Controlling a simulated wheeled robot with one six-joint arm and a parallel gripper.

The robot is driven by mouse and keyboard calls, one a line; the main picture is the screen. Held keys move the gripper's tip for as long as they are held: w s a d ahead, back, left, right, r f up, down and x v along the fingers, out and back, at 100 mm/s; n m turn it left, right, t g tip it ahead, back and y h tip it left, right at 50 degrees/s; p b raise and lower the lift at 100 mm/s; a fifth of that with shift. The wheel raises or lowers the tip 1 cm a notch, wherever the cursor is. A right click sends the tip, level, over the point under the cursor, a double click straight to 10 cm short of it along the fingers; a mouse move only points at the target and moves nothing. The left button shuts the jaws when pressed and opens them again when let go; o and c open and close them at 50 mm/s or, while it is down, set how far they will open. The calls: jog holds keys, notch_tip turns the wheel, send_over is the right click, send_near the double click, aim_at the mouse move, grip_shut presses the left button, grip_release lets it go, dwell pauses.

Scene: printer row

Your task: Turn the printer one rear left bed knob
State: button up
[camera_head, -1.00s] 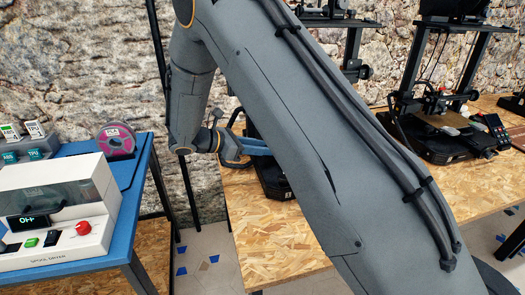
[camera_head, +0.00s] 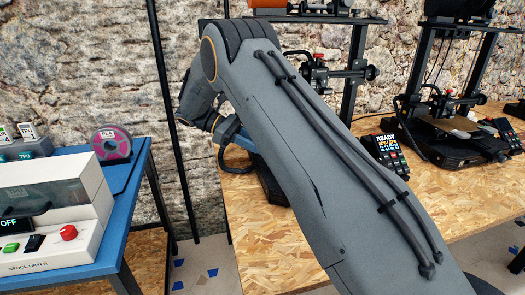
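The nearest printer has a dark upright frame (camera_head: 355,75) and a black base (camera_head: 271,188), whose left corner shows beside my arm. Its screen (camera_head: 386,145) reads READY. My own arm crosses the picture and covers most of its bed. No bed knob can be made out, and the rear left corner is hidden. My gripper (camera_head: 247,143) is at the printer's left side, above the base corner. Only part of it shows, and the fingertips are hidden behind my arm, so its opening and any contact do not show.
The wood-chip table (camera_head: 265,255) is bare at the front. A second printer (camera_head: 450,135) stands to the right. At left, a blue table (camera_head: 128,205) holds a white spool dryer (camera_head: 75,225) and a pink spool (camera_head: 112,142). A floor gap lies between the tables.

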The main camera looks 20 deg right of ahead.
jog(key=shift+r, duration=0.1)
dwell(0.4)
jog(key=o, duration=1)
jog(key=shift+o, duration=0.2)
